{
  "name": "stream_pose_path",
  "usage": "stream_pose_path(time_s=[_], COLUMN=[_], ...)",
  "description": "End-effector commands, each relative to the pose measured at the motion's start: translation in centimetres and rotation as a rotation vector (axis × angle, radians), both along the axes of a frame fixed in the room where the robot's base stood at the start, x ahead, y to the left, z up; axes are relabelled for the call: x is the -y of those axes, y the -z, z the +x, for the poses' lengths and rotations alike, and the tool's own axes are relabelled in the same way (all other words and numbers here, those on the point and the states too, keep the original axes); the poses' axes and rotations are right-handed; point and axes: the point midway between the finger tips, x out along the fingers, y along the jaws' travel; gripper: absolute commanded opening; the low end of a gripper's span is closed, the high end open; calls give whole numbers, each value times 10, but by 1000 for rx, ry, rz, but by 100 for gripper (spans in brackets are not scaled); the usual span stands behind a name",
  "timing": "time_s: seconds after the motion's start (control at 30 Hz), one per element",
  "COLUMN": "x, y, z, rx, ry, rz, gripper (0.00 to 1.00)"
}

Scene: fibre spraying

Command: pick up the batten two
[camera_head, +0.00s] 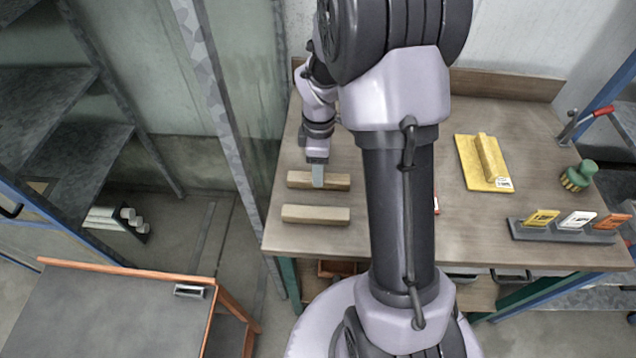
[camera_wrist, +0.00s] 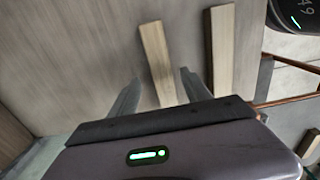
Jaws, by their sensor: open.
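Two pale wooden battens lie roughly parallel on the workbench's left part. The back batten (camera_head: 338,182) has my gripper (camera_head: 318,185) over its middle, and the front batten (camera_head: 316,215) lies apart, nearer the bench's front edge. I see no label showing which is batten two. In the wrist view, my gripper (camera_wrist: 160,77) is open, with the back batten (camera_wrist: 158,52) running between its two fingers. The front batten (camera_wrist: 222,50) lies to the right, outside the fingers. I cannot tell whether the fingers touch the batten; its near end is hidden by the gripper body.
The wooden workbench (camera_head: 460,235) also holds a yellow float (camera_head: 483,163), a green knobbed object (camera_head: 577,176) and a grey rack (camera_head: 565,232) with coloured cards at the right. A dark-topped, orange-edged table (camera_head: 110,310) stands front left. Bench around the battens is clear.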

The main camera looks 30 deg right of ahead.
Motion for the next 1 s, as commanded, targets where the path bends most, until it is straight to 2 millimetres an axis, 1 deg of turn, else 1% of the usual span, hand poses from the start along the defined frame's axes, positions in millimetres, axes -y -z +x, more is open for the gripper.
stream_pose_path(time_s=[0.03, 0.1, 0.17, 0.23, 0.37, 0.4, 0.57, 0.6, 0.67, 0.7, 1.0], x=[-1, -3, -3, -2, -2, -2, -3, -3, -3, -3, -2], y=[13, 29, 40, 44, 41, 41, 41, 41, 41, 41, 39], z=[-2, -3, -3, -3, -3, -3, -2, -2, -2, -2, -2], rx=[-3, -2, -3, -1, 0, 0, 0, 0, 0, 0, 0], ry=[0, -2, 0, 1, 1, 1, 1, 1, 1, 1, 1], rz=[1, 0, -1, -2, -2, -2, -2, -2, -2, -2, -1], gripper=[56, 56, 56, 56, 56, 54, 23, 15, 3, 0, 0])
